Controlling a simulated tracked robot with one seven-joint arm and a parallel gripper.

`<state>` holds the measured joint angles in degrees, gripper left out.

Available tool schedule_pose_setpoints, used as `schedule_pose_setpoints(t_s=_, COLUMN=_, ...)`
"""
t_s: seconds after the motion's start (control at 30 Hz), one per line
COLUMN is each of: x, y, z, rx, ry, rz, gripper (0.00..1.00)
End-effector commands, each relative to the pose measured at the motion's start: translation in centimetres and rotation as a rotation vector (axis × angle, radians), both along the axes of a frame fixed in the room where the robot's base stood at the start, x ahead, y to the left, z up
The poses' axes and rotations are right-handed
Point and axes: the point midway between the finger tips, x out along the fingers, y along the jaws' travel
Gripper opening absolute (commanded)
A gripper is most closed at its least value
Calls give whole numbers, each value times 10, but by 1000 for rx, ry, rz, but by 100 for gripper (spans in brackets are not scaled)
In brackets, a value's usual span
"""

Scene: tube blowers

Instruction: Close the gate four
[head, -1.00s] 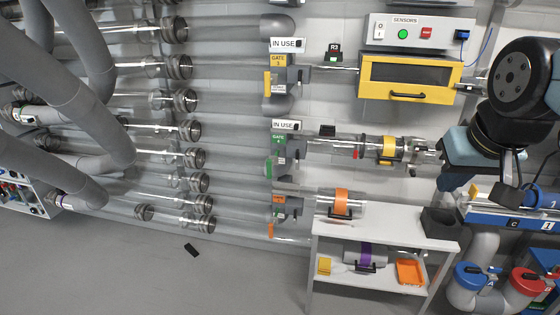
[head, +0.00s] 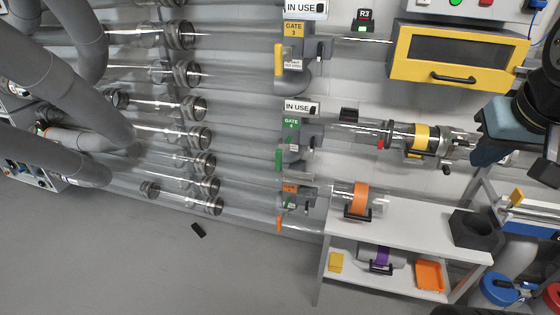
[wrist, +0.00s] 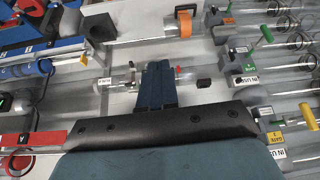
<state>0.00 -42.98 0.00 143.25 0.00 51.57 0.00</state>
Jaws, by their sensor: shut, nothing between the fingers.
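Gate four is a grey block with a green label (head: 291,124) on the tube wall, under an "IN USE" sign. Its green handle (head: 278,160) hangs down at the block's left side. In the wrist view gate four (wrist: 241,63) is right of my gripper, with its green handle (wrist: 265,35) up and to the right. My gripper (wrist: 158,68) is shut and empty, its fingers in front of a clear tube and apart from the gate. In the head view my arm is at the right edge and the fingertips cannot be made out.
A yellow-framed box (head: 455,55), a clear tube with a yellow band (head: 421,138) and a white shelf table (head: 400,228) stand to the right.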

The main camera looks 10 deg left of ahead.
Motion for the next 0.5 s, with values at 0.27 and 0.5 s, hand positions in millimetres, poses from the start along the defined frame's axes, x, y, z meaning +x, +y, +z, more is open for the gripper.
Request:
schedule_pose_setpoints(t_s=0.27, x=10, y=0, z=-15, rx=-91, ry=98, rz=85, gripper=0)
schedule_pose_setpoints(t_s=0.5, x=33, y=2, z=-46, rx=-337, ry=306, rz=287, gripper=0)
